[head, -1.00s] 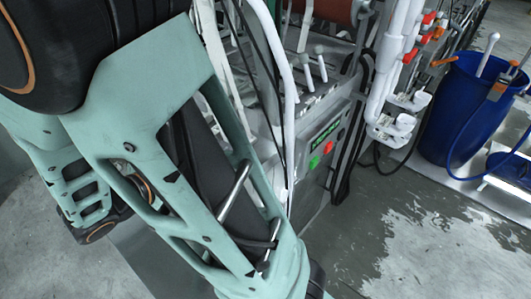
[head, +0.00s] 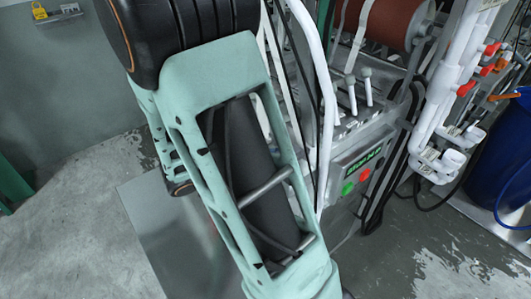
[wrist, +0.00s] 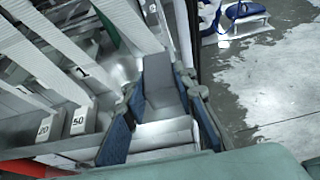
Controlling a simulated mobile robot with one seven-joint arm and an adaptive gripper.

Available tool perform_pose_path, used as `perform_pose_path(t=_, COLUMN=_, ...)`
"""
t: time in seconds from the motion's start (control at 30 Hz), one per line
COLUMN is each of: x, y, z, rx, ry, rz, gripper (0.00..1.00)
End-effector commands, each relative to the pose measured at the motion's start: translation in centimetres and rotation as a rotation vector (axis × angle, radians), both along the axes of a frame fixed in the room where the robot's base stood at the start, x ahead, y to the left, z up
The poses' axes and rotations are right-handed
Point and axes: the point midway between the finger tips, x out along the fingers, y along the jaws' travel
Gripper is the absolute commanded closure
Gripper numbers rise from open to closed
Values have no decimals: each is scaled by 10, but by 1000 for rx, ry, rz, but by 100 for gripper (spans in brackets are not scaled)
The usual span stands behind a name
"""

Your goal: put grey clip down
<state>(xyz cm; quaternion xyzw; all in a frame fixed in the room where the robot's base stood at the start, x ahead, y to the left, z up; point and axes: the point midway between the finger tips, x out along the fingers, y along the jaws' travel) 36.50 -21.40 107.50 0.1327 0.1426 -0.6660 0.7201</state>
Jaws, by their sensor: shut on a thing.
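In the wrist view, my gripper (wrist: 162,95) has its two blue-padded fingers on either side of a dark grey piece, which I take to be the grey clip (wrist: 158,75). The gripper is shut on it, and the clip stretches out ahead of the fingertips. A pale metal surface shows around and behind it; whether the clip touches that surface I cannot tell. In the head view my own arm fills the middle, and the gripper and clip are out of sight.
White webbing strips (wrist: 45,62) run slantwise at left in the wrist view, near blocks marked 20 (wrist: 48,127) and 50 (wrist: 82,119). In the head view, a machine with green and red buttons (head: 356,182), white pipes (head: 445,90) and a blue barrel (head: 505,150) stand right. Wet floor lies below.

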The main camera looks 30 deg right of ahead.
Motion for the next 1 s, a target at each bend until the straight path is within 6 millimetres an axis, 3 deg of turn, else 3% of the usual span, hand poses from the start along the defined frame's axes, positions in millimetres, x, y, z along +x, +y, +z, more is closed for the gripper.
perform_pose_path(t=0.23, x=19, y=-19, z=-36, rx=0, ry=4, rz=0, gripper=99)
perform_pose_path(t=0.47, x=27, y=-26, z=-47, rx=0, ry=1, rz=-1, gripper=99)
perform_pose_path(t=0.8, x=30, y=-29, z=-80, rx=0, ry=4, rz=2, gripper=99)
perform_pose_path(t=1.0, x=31, y=-29, z=-83, rx=1, ry=-1, rz=2, gripper=99)
